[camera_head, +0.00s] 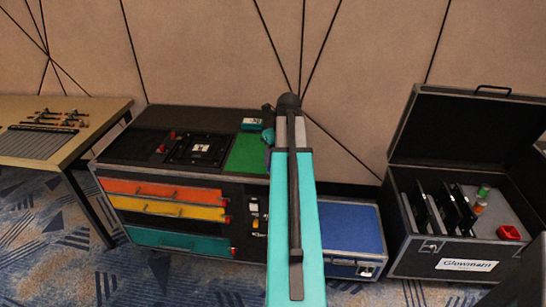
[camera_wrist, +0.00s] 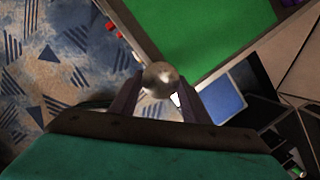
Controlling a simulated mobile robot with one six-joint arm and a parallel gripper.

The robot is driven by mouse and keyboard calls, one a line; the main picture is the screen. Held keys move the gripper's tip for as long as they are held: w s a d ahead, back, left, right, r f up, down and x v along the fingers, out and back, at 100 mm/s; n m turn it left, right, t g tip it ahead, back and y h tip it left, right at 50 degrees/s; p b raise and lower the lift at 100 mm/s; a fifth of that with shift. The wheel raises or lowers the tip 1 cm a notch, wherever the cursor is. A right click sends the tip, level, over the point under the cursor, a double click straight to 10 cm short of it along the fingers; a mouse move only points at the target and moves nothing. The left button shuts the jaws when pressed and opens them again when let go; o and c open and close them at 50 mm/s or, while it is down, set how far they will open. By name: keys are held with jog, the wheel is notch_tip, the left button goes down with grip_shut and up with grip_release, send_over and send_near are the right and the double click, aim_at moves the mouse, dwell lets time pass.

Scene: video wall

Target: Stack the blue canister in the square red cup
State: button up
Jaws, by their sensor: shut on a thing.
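In the wrist view, my gripper (camera_wrist: 160,84) is shut on a round, shiny silver-grey thing (camera_wrist: 161,74), seen end-on between the two dark fingers. No blue shows on it, so I cannot tell whether it is the blue canister. In the head view my arm hides most of the gripper and what it holds, near the green mat on the black cabinet. The square red cup (camera_head: 509,232) sits at the right inside the open black case (camera_head: 412,222). I see no other blue canister.
A green-topped canister (camera_head: 483,191), an orange one (camera_head: 480,206) and upright dark panels (camera_head: 456,207) stand in the case. A blue-topped box (camera_head: 350,228) lies between case and cabinet (camera_head: 150,126). A tool table (camera_head: 40,143) stands left.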

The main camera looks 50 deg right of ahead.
jog(key=shift+w+a, duration=0.1)
dwell(0.5)
jog(key=shift+w+a+f, duration=0.1)
jog(key=shift+w+a, duration=0.05)
jog(key=w+a+f+n+g+y, duration=0.1)
jog(key=w+a+f+n, duration=0.1)
jog(key=w+a+n, duration=0.45)
jog(key=w+a+f+n+y, duration=0.2)
jog(key=a+n, duration=0.2)
jog(key=a, duration=0.5)
jog(key=w+a+f+n+g+y, duration=0.1)
jog(key=w+a+f+n, duration=0.3)
jog(key=a, duration=0.4)
jog(key=a+f+n+g+h, duration=0.1)
jog(key=a+f+n+g, duration=0.1)
jog(key=a+n, duration=0.7)
jog(key=w+a+f+n+g, duration=0.1)
jog(key=a+f+n, duration=0.1)
jog(key=a+n, duration=0.7)
jog(key=a, duration=0.8)
jog(key=shift+w+a+f+g+h, duration=0.2)
jog(key=shift+a+f+g+h, duration=0.1)
jog(key=shift+g+h, duration=0.1)
jog(key=shift+d, duration=0.1)
